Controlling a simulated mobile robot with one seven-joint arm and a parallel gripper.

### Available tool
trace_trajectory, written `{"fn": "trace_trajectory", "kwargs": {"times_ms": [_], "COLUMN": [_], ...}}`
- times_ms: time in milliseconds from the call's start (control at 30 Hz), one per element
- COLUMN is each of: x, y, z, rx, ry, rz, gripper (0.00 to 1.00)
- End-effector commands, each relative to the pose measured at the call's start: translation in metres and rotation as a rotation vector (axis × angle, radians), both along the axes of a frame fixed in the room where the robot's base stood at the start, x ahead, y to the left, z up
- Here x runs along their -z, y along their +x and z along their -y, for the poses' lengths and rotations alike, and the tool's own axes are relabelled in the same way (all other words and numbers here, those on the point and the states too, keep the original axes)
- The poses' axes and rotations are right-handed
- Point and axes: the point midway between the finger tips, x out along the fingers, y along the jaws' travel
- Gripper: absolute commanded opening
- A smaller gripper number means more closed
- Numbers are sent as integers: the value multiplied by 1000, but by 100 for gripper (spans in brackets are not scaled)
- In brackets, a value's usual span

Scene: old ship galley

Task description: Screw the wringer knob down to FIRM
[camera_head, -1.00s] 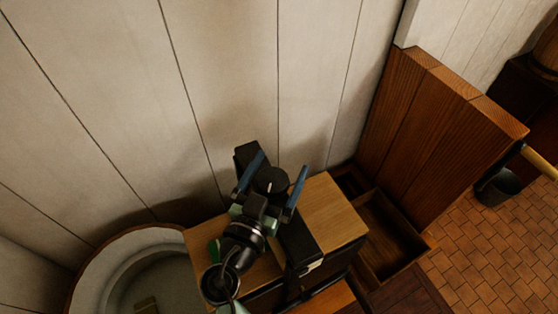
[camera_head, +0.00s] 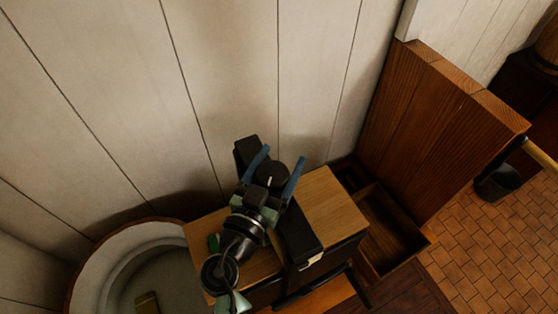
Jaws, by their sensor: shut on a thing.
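The wringer knob (camera_head: 272,174) is a dark round knob with a pale line on it, on top of the black part of the wringer (camera_head: 297,236). My gripper (camera_head: 281,163) reaches over the wooden top from the front. Its two blue fingers stand on either side of the knob and are shut on it. The gripper body and wrist hide the near side of the knob and part of the wringer. I cannot make out any FIRM marking. A small green patch (camera_head: 214,243) shows left of my wrist.
A round, pale-lined tub (camera_head: 118,262) stands at the left. A wooden top (camera_head: 331,208) lies right of the wringer, then an open wooden box (camera_head: 395,232) and a tall wooden panel (camera_head: 440,115). A pale plank wall (camera_head: 225,80) rises close behind. A dark bucket (camera_head: 497,185) is far right.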

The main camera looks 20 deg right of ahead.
Motion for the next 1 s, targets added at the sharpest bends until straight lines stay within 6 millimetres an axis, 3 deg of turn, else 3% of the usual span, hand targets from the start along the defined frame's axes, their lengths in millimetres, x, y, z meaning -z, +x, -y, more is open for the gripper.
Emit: {"fn": "trace_trajectory", "kwargs": {"times_ms": [367,1000], "x": [9,8], "y": [-3,-22], "z": [3,7], "rx": [197,794], "ry": [1,2], "rz": [8,5], "gripper": [23,23]}}
